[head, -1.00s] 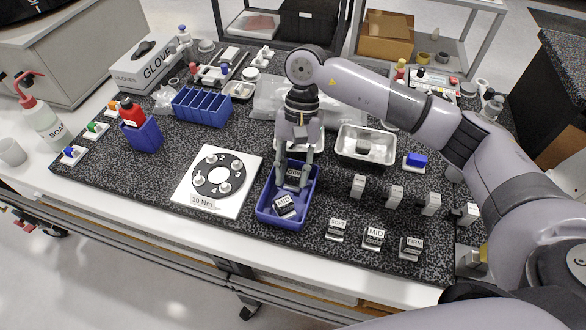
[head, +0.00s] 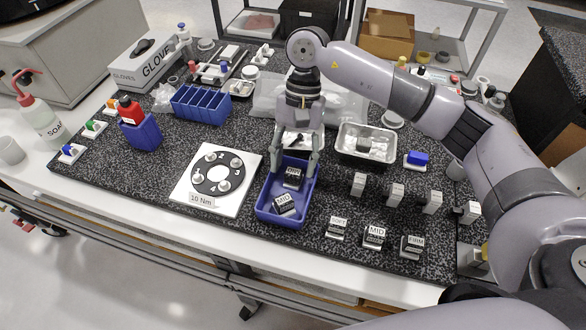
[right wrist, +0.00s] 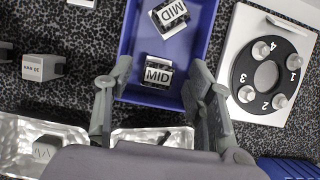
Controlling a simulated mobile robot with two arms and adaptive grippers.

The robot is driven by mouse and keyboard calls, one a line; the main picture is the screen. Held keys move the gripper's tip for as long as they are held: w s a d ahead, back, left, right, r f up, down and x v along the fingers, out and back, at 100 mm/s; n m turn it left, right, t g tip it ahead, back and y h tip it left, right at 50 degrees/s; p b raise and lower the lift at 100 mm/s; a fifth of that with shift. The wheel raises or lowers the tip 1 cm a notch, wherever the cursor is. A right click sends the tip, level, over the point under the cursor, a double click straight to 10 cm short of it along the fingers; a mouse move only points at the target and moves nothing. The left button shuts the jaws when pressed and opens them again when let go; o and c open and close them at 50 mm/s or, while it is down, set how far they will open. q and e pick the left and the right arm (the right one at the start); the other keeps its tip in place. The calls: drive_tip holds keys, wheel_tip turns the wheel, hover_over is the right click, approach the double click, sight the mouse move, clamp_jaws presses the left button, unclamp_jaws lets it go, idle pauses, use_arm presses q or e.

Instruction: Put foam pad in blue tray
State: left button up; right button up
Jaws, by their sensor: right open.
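The blue tray (head: 262,207) lies on the speckled mat, right of the torque plate. Two small foam pads labelled MID are in it. One pad (head: 285,205) lies tilted near the front, and the other pad (head: 292,178) lies farther back; both also show in the right wrist view, the front one (right wrist: 171,14) and the back one (right wrist: 158,73). My right gripper (head: 294,170) is open above the back of the tray, its fingers apart on either side of the back pad, not holding it. It also shows in the right wrist view (right wrist: 160,70). My left gripper is not in view.
Pads on stands labelled SOFT (head: 337,228), MID (head: 374,237) and FIRM (head: 411,247) are at front right. A metal tray (head: 366,158) is right of my gripper. The white torque plate (head: 183,192) is left of the blue tray, with a blue divided bin (head: 202,106) behind.

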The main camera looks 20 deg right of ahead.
drive_tip(key=b+v, duration=0.2)
drive_tip(key=v, duration=0.7)
drive_tip(key=shift+w+r, duration=0.2)
drive_tip(key=shift+r, duration=0.05)
drive_tip(key=shift+d+r, duration=0.1)
drive_tip(key=shift+d, duration=0.05)
